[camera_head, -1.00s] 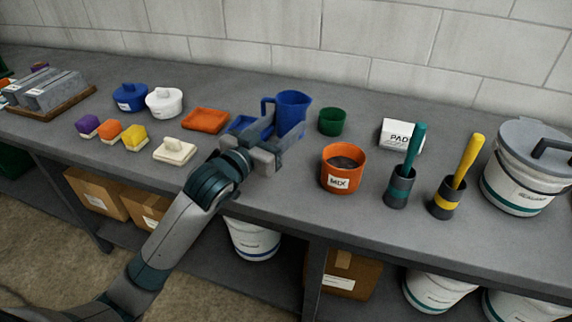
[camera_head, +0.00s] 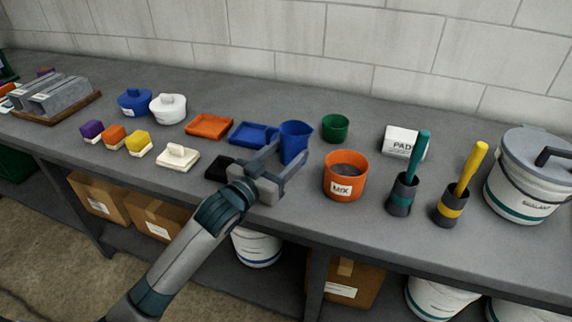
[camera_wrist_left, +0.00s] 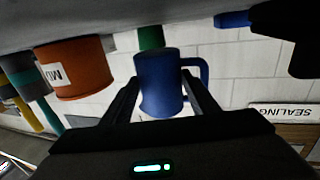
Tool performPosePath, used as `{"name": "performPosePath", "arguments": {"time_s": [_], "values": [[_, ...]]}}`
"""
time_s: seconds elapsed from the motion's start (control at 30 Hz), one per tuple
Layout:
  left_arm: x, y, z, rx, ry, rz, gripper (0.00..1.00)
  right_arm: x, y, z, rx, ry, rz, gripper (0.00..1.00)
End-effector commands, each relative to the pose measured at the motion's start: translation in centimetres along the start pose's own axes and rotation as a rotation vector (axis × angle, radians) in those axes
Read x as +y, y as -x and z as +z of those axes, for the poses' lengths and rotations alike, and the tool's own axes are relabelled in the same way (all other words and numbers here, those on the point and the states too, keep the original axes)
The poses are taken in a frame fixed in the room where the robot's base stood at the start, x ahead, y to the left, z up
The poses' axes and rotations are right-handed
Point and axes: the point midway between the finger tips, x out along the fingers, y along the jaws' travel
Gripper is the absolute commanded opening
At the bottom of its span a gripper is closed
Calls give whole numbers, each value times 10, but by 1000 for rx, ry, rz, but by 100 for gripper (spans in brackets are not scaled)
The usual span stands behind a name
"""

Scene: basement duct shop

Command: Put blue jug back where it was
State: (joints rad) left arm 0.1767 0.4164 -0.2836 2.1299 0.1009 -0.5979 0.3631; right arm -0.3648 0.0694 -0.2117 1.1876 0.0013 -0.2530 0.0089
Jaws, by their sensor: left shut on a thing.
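The blue jug (camera_head: 295,140) is between the two fingers of my left gripper (camera_head: 287,157), just left of the orange MIX tub. In the left wrist view the jug (camera_wrist_left: 160,85) also sits between the fingers, with its handle to the right. My left gripper is shut on it. The fingers hide part of its lower body in the head view. I cannot tell whether its base touches the bench. My right gripper is not in view.
The orange MIX tub (camera_head: 345,177) stands close on the right, and a green cup (camera_head: 335,128) behind. A blue tray (camera_head: 250,134) lies behind left, a black flat piece (camera_head: 219,168) left of the gripper. The bench (camera_head: 385,112) is bare behind the green cup.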

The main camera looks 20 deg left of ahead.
Motion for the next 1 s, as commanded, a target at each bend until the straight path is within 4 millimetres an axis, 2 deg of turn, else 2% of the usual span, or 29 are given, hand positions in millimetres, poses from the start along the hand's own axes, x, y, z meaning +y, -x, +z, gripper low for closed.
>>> {"name": "performPosePath", "arguments": {"time_s": [0.17,0.43,0.9,0.93,1.0], "values": [[0,0,6,0,1,0,28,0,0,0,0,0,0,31],[0,0,34,-1,1,0,28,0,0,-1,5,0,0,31],[0,0,40,0,0,0,28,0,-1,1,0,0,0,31],[0,0,41,-1,1,0,56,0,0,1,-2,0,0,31],[0,0,40,0,0,0,73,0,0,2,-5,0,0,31]]}}
